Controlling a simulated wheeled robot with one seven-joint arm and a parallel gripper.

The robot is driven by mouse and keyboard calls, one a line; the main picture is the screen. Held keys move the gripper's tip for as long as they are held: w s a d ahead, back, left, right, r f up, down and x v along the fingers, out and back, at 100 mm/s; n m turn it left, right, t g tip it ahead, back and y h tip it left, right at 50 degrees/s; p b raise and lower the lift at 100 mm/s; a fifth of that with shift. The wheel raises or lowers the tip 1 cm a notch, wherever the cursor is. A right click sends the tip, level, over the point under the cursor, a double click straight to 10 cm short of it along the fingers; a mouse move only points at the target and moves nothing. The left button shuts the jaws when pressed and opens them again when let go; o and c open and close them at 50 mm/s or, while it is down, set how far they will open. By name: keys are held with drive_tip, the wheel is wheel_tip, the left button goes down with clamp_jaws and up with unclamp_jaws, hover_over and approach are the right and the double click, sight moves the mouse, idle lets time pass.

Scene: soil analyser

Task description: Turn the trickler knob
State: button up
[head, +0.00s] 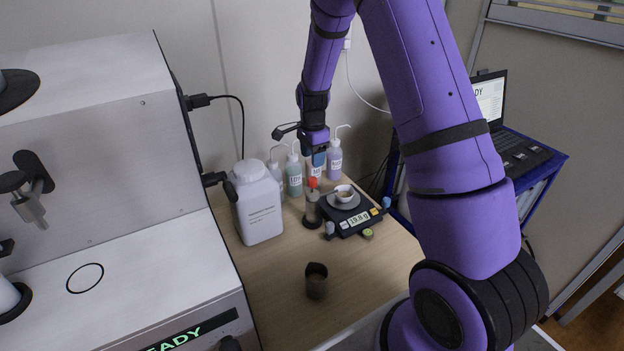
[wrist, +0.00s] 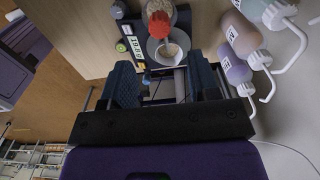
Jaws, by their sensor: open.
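The trickler (head: 313,207) is a small upright cylinder with a red top piece (head: 312,183), standing just left of the balance. In the wrist view the red piece (wrist: 159,26) is at the top, beyond my fingertips. The black balance (head: 350,229) reads 19.8 g and carries a small cup (head: 344,192) on its round pan. My gripper (head: 317,160) is above and behind the trickler, near the bottles. In the wrist view my gripper (wrist: 163,85) has its dark fingers spread, with nothing held between them. I cannot tell its exact height above the red piece.
Several wash bottles (head: 294,176) stand behind the trickler, near the wall. A large white jar (head: 257,204) is to the left, next to the analyser (head: 130,215). A laptop (head: 505,140) is at right. The front table is mostly clear.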

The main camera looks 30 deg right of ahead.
sight(312, 178)
wheel_tip(312, 178, down, 9)
drive_tip(key=shift+r, duration=0.1)
idle(0.3)
drive_tip(key=c, duration=0.9)
